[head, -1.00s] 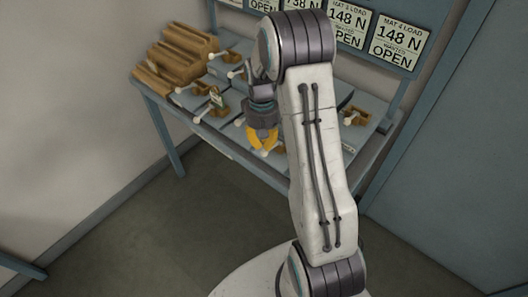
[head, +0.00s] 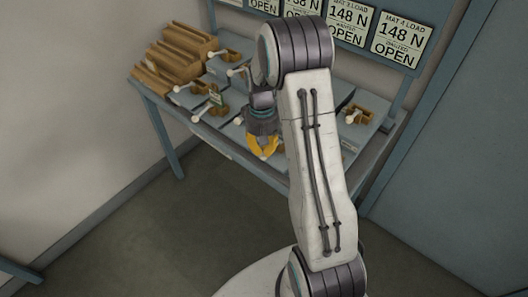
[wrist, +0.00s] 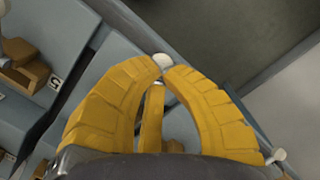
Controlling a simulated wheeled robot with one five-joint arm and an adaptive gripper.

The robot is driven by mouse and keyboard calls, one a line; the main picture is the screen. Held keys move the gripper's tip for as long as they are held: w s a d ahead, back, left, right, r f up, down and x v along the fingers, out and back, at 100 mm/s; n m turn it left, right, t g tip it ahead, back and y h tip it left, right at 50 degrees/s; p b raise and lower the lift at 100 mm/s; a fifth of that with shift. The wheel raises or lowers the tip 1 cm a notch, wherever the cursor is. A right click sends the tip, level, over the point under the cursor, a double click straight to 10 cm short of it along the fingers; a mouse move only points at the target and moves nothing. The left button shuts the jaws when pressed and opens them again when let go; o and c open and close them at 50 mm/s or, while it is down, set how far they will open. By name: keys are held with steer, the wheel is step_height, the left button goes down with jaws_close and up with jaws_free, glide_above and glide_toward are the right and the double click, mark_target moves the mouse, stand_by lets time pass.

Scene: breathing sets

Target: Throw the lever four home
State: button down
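My gripper (head: 263,152) hangs at the front edge of the bench, its yellow fingers curved together. In the wrist view its tips (wrist: 162,70) are nearly touching around a white-knobbed lever (wrist: 163,60); the knob shows just past the tips and a white bit shows between the fingers. The tips look closed on this lever, though the contact itself is hidden. I cannot read which number this lever has. Other white-knobbed levers stand along the bench, one at the left front (head: 197,117) and one at the right (head: 348,118).
The bench (head: 217,137) holds grey plates and brown wooden blocks (head: 358,113). Stacked wood (head: 172,58) fills its left end. The sign for mat 4 (head: 397,40) reads 148 N, wanted OPEN. Another knob (wrist: 277,156) shows at the wrist view's lower right. The floor in front is clear.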

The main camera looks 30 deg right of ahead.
steer(key=shift+f, duration=0.6)
steer(key=shift+r, duration=0.1)
steer(key=shift+w+d+r+p, duration=0.15)
steer(key=shift+w+p, duration=0.1)
steer(key=shift+w, duration=0.25)
steer(key=shift+w+d+r+p, duration=0.1)
steer(key=shift+w+r+p, duration=0.15)
steer(key=shift+w, duration=0.25)
steer(key=shift+w+d+r+p, duration=0.1)
steer(key=shift+w+p, duration=0.15)
steer(key=shift+w, duration=0.25)
steer(key=shift+r, duration=0.1)
step_height(320, 180, up, 12)
steer(key=w, duration=0.1)
steer(key=shift+w+d, duration=0.1)
steer(key=shift+w, duration=0.05)
